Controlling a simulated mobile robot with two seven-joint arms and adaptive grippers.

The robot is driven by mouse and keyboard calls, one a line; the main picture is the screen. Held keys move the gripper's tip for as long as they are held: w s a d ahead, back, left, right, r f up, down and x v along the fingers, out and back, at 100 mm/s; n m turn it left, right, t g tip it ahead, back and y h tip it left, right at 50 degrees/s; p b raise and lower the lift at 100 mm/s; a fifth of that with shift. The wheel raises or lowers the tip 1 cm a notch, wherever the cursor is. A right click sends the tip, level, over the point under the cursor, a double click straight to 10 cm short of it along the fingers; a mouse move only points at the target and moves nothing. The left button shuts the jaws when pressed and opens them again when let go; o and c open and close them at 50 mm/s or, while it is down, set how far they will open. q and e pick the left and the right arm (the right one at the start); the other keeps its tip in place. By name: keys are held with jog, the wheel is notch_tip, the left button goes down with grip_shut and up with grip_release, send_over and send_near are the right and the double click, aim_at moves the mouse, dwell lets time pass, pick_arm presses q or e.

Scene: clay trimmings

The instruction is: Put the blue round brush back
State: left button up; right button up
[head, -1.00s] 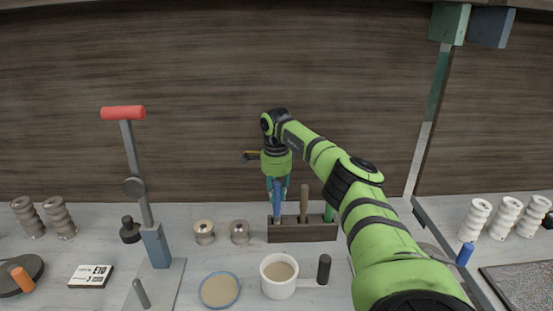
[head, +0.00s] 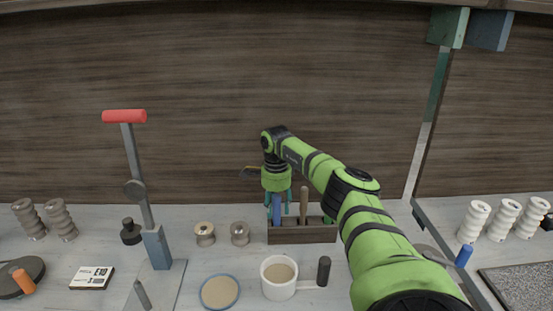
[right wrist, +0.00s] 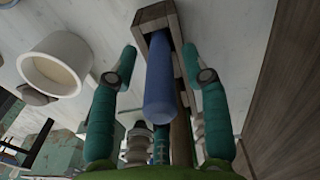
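The blue round brush (head: 277,210) stands upright in the left end of the dark wooden rack (head: 302,236); its lower end is hidden inside. My right gripper (head: 278,200) is over that end of the rack, pointing down. In the right wrist view, its two teal fingers (right wrist: 159,62) are spread on either side of the blue handle (right wrist: 160,85), with a gap on both sides. The gripper is open and holds nothing. My left gripper is not in view.
A brown handle (head: 304,200) stands in the rack beside the blue brush. A white mug-like pot (head: 279,289) and a dark cylinder (head: 324,270) stand in front of the rack. A red-handled lever press (head: 124,116) stands to the left. The wooden wall (head: 200,80) is close behind.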

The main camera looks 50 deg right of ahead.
jog(key=shift+r, duration=0.15)
notch_tip(320, 180, up, 12)
jog(key=shift+r+b, duration=0.1)
jog(key=shift+b, duration=0.8)
